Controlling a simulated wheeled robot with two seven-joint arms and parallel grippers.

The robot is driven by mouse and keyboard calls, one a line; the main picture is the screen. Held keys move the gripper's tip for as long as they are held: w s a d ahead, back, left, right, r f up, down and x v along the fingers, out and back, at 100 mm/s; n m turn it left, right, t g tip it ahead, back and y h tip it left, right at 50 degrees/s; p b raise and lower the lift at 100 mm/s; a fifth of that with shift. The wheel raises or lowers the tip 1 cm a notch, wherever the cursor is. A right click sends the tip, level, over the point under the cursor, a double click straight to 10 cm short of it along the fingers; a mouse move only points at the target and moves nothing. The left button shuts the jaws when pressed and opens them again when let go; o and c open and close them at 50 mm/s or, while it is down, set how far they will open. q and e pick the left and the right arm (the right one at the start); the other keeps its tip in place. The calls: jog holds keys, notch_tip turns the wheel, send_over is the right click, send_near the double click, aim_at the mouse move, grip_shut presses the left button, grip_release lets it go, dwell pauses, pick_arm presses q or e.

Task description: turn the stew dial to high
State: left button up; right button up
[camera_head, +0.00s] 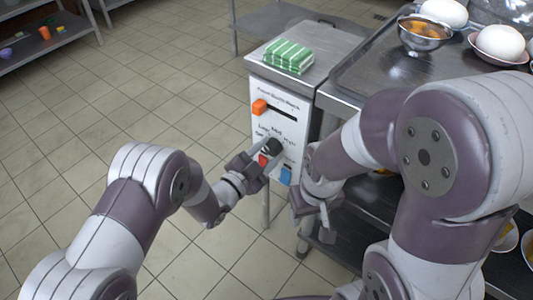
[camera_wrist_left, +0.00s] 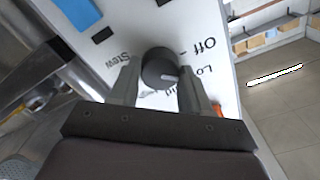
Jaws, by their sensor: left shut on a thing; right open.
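The dial is a round dark knob (camera_head: 273,147) on the white front panel (camera_head: 268,98) of a metal stand. In the left wrist view the dial (camera_wrist_left: 160,66) shows a short white mark, pointing right toward the partly hidden "Lo…" label; "Off" and "Stew" also show around it, upside down. The lettering below the knob is partly hidden by the fingers. My left gripper (camera_head: 262,160) is shut on the dial, with one finger (camera_wrist_left: 125,82) on each side. My right gripper (camera_head: 318,212) is open and empty, hanging low right of the panel.
The panel also carries an orange slider (camera_head: 259,106) above and a blue switch (camera_head: 286,175) below. A green striped cloth (camera_head: 289,56) lies on top of the stand. A metal counter (camera_head: 365,75) with bowls stands at right. Tiled floor is clear at left.

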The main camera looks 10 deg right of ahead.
pick_arm(q)
jog(key=m+b, duration=0.1)
jog(key=m, duration=0.4)
jog(key=shift+f+m, duration=0.1)
jog(key=shift+m, duration=0.2)
jog(key=m+b, duration=0.1)
jog(key=m, duration=0.3)
jog(key=m+b, duration=0.2)
jog(key=m, duration=0.3)
jog(key=shift+f, duration=0.1)
jog(key=m+b, duration=0.2)
jog(key=m, duration=0.2)
jog(key=shift+m+b, duration=0.3)
jog(key=shift+b, duration=0.05)
jog(key=o, duration=1.1)
jog(key=shift+c, duration=0.2)
